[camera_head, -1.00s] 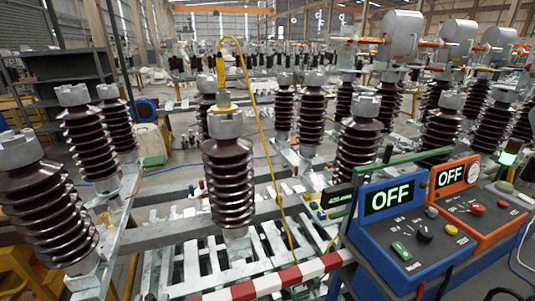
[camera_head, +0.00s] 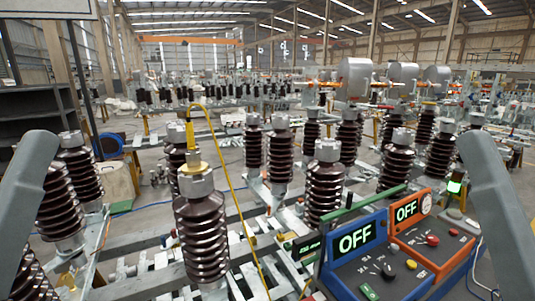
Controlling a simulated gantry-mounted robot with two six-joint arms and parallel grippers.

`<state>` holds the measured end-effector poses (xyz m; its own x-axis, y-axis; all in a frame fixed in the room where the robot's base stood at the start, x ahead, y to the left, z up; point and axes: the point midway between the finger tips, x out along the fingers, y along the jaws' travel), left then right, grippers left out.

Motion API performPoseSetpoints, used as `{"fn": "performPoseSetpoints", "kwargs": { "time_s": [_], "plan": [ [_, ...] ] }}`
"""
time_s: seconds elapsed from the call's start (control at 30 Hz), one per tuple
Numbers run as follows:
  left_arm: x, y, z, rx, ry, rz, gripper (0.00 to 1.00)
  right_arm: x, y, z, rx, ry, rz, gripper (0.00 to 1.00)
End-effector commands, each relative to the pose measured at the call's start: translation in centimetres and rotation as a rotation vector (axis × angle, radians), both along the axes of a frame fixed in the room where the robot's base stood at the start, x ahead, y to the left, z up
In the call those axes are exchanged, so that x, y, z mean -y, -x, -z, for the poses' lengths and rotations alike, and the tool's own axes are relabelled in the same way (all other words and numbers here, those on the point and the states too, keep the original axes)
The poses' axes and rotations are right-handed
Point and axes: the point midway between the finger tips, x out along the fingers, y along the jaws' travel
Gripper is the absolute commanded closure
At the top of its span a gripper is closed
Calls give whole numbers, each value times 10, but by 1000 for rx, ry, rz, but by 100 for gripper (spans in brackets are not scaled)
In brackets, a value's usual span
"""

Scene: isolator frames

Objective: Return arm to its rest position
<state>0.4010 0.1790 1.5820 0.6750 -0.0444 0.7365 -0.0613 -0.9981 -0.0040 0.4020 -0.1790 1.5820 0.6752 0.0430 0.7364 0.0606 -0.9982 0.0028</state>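My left arm (camera_head: 25,205) shows as a grey link at the left edge. My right arm (camera_head: 497,215) shows as a grey link at the right edge. Neither gripper is in the picture, so I cannot see their fingers. Neither visible link appears to hold anything. In the middle stands a brown ribbed insulator (camera_head: 203,235) with a grey metal cap. A yellow clamp (camera_head: 192,150) with a yellow cable sits on top of it.
A blue control box (camera_head: 350,262) and an orange control box (camera_head: 425,228), both reading OFF, stand at the lower right. A green lamp (camera_head: 454,187) glows near them. More brown insulators (camera_head: 325,190) fill the middle. A dark shelf (camera_head: 35,110) stands at left.

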Motion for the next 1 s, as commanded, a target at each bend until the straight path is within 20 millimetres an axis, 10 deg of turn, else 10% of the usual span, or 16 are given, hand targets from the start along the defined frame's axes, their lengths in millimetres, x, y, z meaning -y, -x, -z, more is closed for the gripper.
{"fn": "performPoseSetpoints", "kwargs": {
  "time_s": [0.03, 0.43, 1.0],
  "plan": [
    [0, 0, -45, 0, 1, -1, 41, 0, 0, -45, 0, 0, 0, 0],
    [0, -1, -224, -2, 1, -1, 41, 0, 0, -224, 0, 0, 0, 0],
    [0, -1, -246, -1, 1, -1, 41, 0, 0, -246, -2, 0, 0, 0]
  ]
}}
